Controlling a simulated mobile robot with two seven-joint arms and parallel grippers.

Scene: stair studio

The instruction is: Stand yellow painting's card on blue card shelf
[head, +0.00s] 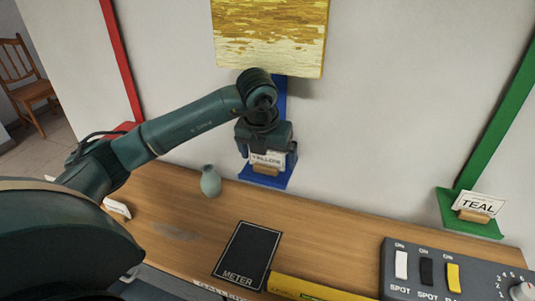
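A white card reading "YELLOW" (266,158) stands upright in a small wooden holder (265,170) at the blue card shelf (267,182), with the top of its lettering partly covered. My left gripper (267,158) points down over the shelf, with one finger at each side of the card. I cannot tell whether the fingers press on the card or stand clear of it. The yellow painting (270,35) hangs on the wall above, behind my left wrist. My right gripper is not in view.
A grey-green vase (210,182) stands left of the blue shelf. A black "METER" panel (247,255) lies on the wooden counter (330,230). A switch box (440,272) is at the right. A "TEAL" card (477,204) stands on a green shelf (470,227).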

